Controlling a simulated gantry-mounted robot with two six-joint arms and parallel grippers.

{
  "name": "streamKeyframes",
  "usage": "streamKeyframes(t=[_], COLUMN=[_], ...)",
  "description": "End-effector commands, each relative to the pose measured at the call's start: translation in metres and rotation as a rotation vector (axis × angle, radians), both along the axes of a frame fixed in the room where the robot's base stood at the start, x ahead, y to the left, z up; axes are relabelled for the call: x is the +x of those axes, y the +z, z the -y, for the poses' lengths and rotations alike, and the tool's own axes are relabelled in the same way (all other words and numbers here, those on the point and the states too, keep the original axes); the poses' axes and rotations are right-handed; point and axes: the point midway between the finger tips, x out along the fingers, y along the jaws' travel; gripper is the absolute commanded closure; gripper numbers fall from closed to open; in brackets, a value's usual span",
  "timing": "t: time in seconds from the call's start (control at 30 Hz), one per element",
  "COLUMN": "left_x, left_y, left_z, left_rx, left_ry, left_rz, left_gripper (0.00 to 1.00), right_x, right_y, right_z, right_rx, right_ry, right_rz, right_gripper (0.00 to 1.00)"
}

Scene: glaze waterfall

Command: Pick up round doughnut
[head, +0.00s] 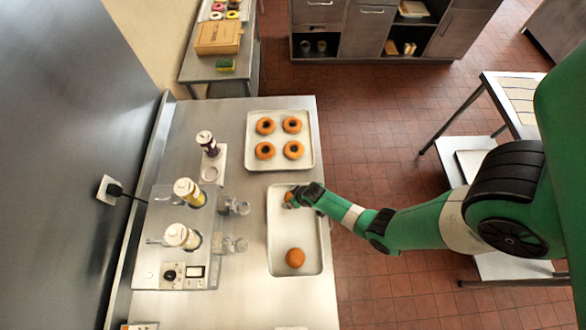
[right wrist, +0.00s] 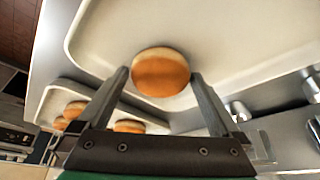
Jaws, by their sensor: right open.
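A round doughnut (right wrist: 160,72) without a hole lies on the white tray (right wrist: 235,65) and sits just ahead of and between the fingers of my right gripper (right wrist: 165,88), which is open around empty space. In the head view my right gripper (head: 294,199) is over the upper part of the long tray (head: 282,228), with the doughnut (head: 289,196) mostly hidden by it. Another round doughnut (head: 295,258) lies alone in the lower part of the same tray. My left gripper is not in view.
A second tray (head: 304,162) holds several ring doughnuts (head: 265,126) just beyond. A glazing machine with bottles (head: 182,236) and small glass jars (head: 236,206) stands left of the trays.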

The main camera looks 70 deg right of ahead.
Motion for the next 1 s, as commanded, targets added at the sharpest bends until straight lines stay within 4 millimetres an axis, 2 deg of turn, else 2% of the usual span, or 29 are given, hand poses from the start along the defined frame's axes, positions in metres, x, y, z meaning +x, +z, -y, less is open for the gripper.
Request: streamKeyframes(t=[0.03, 0.07, 0.4, 0.77, 1.0], left_x=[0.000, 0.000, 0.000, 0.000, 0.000], left_y=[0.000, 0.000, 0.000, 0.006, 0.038], left_z=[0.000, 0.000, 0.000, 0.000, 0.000], left_rx=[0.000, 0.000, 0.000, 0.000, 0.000], left_ry=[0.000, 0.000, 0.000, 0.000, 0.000], left_rz=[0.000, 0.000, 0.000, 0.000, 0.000], left_gripper=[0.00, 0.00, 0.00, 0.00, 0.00], right_x=[0.000, 0.000, 0.000, 0.000, 0.002], right_y=[0.000, 0.000, 0.000, 0.007, 0.039], right_z=[0.000, 0.000, 0.000, 0.000, -0.002], right_rx=[0.000, 0.000, 0.000, 0.000, 0.000], right_ry=[0.000, 0.000, 0.000, 0.001, 0.004], right_rz=[0.000, 0.000, -0.001, 0.000, 0.000], right_gripper=[0.02, 0.07, 0.68, 0.69, 0.69])
